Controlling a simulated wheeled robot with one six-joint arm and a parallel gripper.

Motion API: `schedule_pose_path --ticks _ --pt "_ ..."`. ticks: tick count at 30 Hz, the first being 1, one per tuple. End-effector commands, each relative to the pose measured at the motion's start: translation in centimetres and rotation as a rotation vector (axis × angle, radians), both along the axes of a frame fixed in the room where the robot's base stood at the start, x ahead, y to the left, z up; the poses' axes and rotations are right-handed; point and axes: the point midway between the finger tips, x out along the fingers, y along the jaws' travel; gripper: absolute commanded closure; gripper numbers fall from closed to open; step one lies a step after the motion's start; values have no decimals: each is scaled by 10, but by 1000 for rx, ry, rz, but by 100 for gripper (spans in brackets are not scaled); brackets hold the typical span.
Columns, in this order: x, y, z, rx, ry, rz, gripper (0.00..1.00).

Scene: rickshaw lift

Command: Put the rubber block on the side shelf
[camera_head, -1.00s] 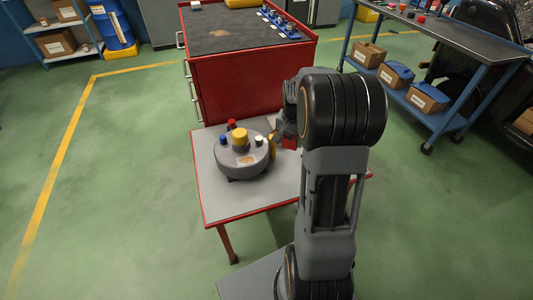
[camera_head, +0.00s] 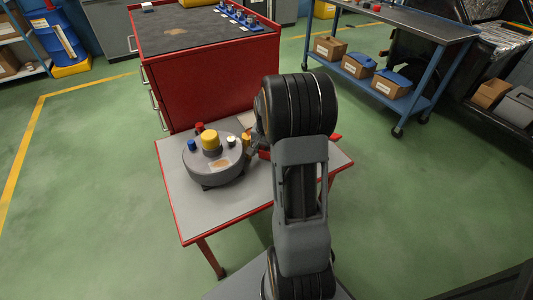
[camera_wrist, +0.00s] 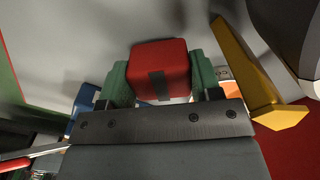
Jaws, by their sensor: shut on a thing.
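A red block (camera_wrist: 160,67) with a dark grey stripe, which I take as the rubber block, sits between the green fingertips of my gripper (camera_wrist: 161,80) in the wrist view. The gripper is shut on it. In the head view my arm hides most of the gripper, and a bit of red (camera_head: 264,154) shows beside it, over a low grey-topped table (camera_head: 245,200) with a red rim. This table adjoins the red cabinet and may be the side shelf; I cannot tell for sure. Whether the block touches a surface is unclear.
A round grey unit (camera_head: 212,165) with coloured knobs stands on the low table, close left of my gripper. A yellow bar (camera_wrist: 255,75) is right of the block. The red cabinet (camera_head: 210,85) stands behind. A blue cart (camera_head: 440,70) holds boxes at right. Green floor is clear around.

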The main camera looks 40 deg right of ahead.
Motion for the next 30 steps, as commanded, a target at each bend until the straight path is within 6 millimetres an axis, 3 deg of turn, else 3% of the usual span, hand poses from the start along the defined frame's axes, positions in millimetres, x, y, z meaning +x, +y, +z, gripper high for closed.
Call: schedule_pose_path --ticks 2,14,15,18,26,30 --pt "0 0 -10 0 0 0 72" --pt "0 0 -13 0 0 0 72" --pt "0 0 -13 0 0 0 40" --pt "0 0 -13 0 0 0 31" --pt "0 0 -10 -1 -1 0 31" --pt "0 0 5 -2 -3 0 31"
